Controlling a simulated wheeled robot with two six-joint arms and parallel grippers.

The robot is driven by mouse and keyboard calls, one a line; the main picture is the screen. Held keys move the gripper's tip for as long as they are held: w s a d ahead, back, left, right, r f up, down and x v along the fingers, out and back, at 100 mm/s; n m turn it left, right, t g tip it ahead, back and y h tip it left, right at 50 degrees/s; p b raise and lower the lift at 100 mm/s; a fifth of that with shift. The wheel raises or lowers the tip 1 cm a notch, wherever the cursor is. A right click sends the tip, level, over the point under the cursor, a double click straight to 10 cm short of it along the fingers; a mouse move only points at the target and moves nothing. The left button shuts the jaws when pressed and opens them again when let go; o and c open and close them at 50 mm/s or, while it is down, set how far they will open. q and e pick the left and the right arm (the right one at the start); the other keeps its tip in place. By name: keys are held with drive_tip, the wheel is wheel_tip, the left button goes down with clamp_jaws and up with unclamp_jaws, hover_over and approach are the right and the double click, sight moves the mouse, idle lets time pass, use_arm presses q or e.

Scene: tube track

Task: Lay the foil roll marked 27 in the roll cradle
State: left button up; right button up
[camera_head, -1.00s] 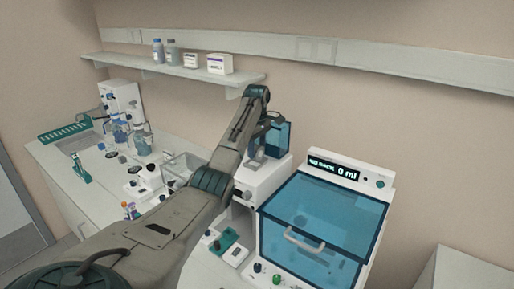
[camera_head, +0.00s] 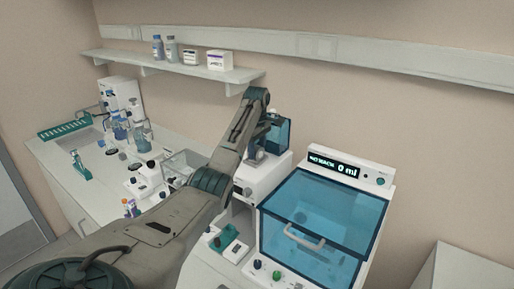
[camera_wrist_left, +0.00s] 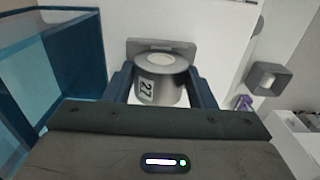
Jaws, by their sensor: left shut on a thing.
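The foil roll marked 27 (camera_wrist_left: 160,88) is a silver-grey cylinder with a white top centre and a white label reading 27. It sits between the two dark blue fingers of my left gripper (camera_wrist_left: 163,92), which is shut on it. In the head view my left gripper (camera_head: 258,152) is at the white machine with a blue clear guard, partly hidden by my own arm. A grey bracket-like plate (camera_wrist_left: 150,45) is just behind the roll in the wrist view; I cannot tell if it is the roll cradle, or if the roll touches it. My right gripper is not in view.
A white unit with a blue clear lid (camera_head: 325,225) and a display reading 0 ml stands close to the right of my gripper. A blue clear panel (camera_wrist_left: 50,65) is at the left in the wrist view. A wall shelf (camera_head: 175,70) holds bottles and boxes.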

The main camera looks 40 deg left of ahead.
use_arm(q)
drive_tip(key=shift+f, duration=0.1)
drive_tip(key=o, duration=1.1)
drive_tip(key=shift+o, duration=0.4)
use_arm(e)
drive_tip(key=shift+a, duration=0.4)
